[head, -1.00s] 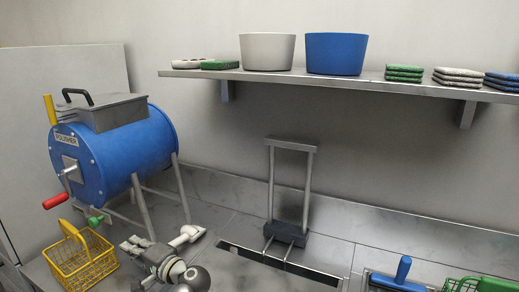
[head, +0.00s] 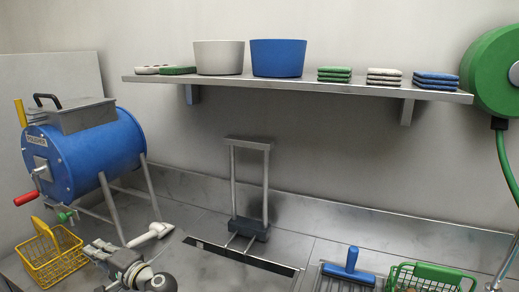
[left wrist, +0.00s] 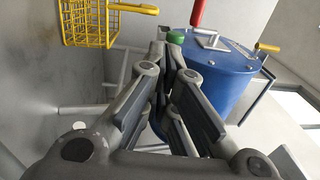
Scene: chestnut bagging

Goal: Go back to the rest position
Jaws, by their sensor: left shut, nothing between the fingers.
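My left gripper (head: 95,250) is at the lower left of the head view, shut and empty. It is above the counter, between the yellow wire basket (head: 52,258) and the metal stand. In the left wrist view its fingers (left wrist: 172,62) come together below a green knob (left wrist: 176,36) of the blue polisher drum (left wrist: 222,75). I cannot tell how far the fingertips are from that knob. The drum also shows at the left of the head view (head: 85,150). My right gripper is not in view.
A metal stand (head: 266,190) is behind a dark slot in the counter. A blue-handled tool (head: 348,266) and a green basket (head: 430,271) are at the lower right. A wall shelf (head: 290,86) holds tubs and folded stacks. A green reel (head: 490,70) hangs at right.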

